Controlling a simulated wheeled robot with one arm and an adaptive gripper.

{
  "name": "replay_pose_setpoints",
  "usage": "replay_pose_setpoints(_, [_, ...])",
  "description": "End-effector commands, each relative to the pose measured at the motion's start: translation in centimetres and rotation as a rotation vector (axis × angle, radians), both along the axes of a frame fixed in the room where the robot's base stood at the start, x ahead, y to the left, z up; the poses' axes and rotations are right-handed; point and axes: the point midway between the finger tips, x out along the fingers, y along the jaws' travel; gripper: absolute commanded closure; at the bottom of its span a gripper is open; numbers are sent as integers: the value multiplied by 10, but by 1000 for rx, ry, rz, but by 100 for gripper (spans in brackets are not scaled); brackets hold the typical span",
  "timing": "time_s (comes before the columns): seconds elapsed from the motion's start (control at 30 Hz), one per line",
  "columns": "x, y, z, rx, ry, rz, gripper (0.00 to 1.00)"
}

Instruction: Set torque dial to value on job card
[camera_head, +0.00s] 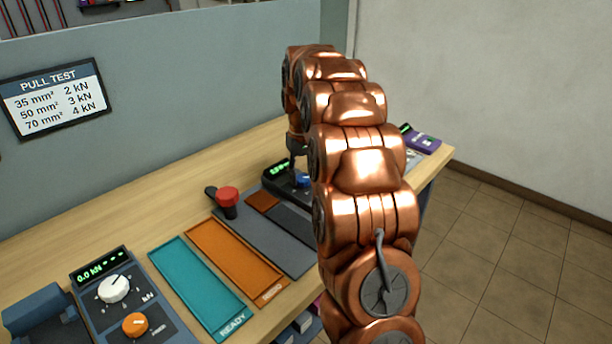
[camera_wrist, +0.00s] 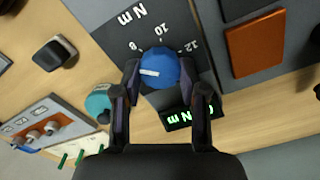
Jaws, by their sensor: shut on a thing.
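The torque dial (camera_wrist: 158,70) is a round blue knob with a white pointer mark, on a dark panel (camera_wrist: 112,28) marked "N m" with 8, 10 and 12 near the knob. In the wrist view my gripper (camera_wrist: 160,72) has its two fingers on either side of the dial, shut on it. A small display (camera_wrist: 190,115) with green "N m" text sits beside the dial, its number partly hidden by a finger. In the head view a bit of the blue dial (camera_head: 302,180) shows by my arm, which hides most of the panel. I cannot make out a job card.
A teal "READY" tray (camera_head: 203,288), an orange tray (camera_head: 237,262) and a red-knobbed lever (camera_head: 227,197) are on the bench. A pull-test unit (camera_head: 120,295) with white and orange knobs stands at front left. A "PULL TEST" sign (camera_head: 54,97) hangs on the partition.

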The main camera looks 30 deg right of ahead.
Motion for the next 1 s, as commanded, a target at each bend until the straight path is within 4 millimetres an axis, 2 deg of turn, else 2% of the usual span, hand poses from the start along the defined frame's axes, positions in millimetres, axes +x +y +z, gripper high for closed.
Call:
replay_pose_setpoints(0.2, [1, -1, -1, -1, -4, -162, 93])
replay_pose_setpoints(0.43, [1, 0, -1, 0, -4, -275, 93])
replay_pose_setpoints(1.0, [2, 2, -1, 4, -4, -335, 93])
